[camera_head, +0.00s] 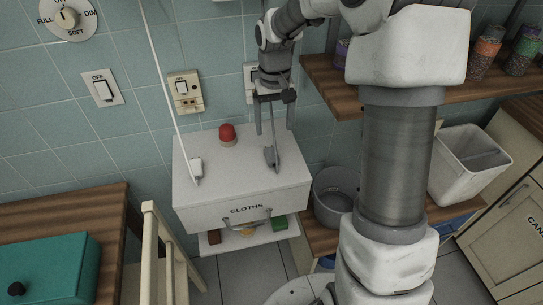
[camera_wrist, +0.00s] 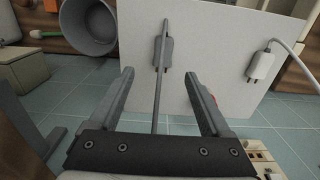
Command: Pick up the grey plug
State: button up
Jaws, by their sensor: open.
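The grey plug (camera_head: 271,158) is on the white top of the cabinet (camera_head: 233,190), right of its middle, with its grey cord rising from it. In the wrist view the plug (camera_wrist: 164,50) shows just beyond the fingertips. My gripper (camera_head: 275,130) is open above the plug. In the wrist view my gripper (camera_wrist: 159,62) has its fingers apart on either side of the cord, not closed on anything.
A white plug (camera_head: 196,168) with a white cord lies on the left of the same top. A red button (camera_head: 227,132) is near the wall. A grey pot (camera_head: 335,195) stands to the right. Wall sockets (camera_head: 185,90) are behind; a wooden shelf (camera_head: 325,84) is at right.

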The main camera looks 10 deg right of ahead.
send_over(272, 153)
jog(key=f, duration=0.4)
jog(key=shift+d+f, duration=0.25)
jog(key=shift+f, duration=0.15)
jog(key=shift+a+f, duration=0.15)
jog(key=shift+f, duration=1.2)
jog(key=shift+a+f, duration=0.15)
jog(key=shift+f, duration=1.15)
grip_shut()
